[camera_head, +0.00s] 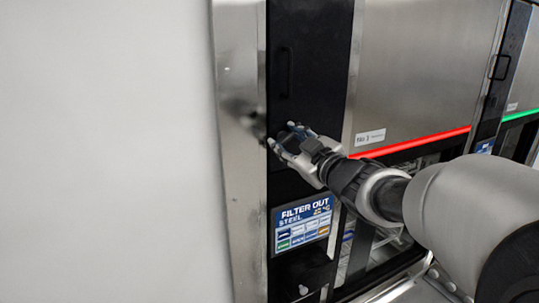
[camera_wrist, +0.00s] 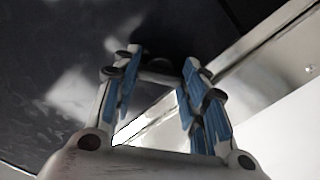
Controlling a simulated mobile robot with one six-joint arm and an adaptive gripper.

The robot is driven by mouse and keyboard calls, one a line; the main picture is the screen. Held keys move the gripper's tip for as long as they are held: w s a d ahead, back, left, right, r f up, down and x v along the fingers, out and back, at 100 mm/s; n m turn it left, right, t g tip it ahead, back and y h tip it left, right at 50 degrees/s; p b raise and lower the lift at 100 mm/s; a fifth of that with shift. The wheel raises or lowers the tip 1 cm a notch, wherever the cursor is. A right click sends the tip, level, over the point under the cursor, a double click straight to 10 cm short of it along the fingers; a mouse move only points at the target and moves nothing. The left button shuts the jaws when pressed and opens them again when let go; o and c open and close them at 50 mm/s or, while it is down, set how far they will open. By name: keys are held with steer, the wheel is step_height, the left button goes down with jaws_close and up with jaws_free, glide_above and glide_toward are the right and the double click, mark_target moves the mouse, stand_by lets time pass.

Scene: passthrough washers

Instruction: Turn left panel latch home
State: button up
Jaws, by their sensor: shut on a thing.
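The black left panel (camera_head: 310,60) stands upright beside a steel post. My gripper (camera_head: 283,138) is at the panel's left edge, close to the post, above the filter label. In the wrist view my gripper (camera_wrist: 160,75) shows two blue-padded fingers standing apart, with a small dark piece (camera_wrist: 160,66) between their tips. The fingers are shut on this piece, which appears to be the panel latch. Its exact angle is hard to make out against the dark panel. In the head view the latch is hidden by my fingers.
The steel post (camera_head: 238,190) is close on the left of my gripper and shows a dark reflection. A "FILTER OUT" label (camera_head: 302,222) is below. A steel door (camera_head: 425,70) with a red light strip (camera_head: 410,143) is to the right. A green strip (camera_head: 520,114) is farther right.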

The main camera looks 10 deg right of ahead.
steer(key=n+b, duration=0.5)
steer(key=n, duration=0.1)
steer(key=shift+f, duration=0.1)
steer(key=n+b, duration=0.3)
steer(key=n, duration=0.2)
steer(key=shift+n, duration=0.3)
stand_by(0.3)
steer(key=o, duration=1.1)
steer(key=shift+c, duration=0.2)
steer(key=shift+s, duration=0.1)
steer(key=v, duration=0.7)
steer(key=shift+s, duration=0.15)
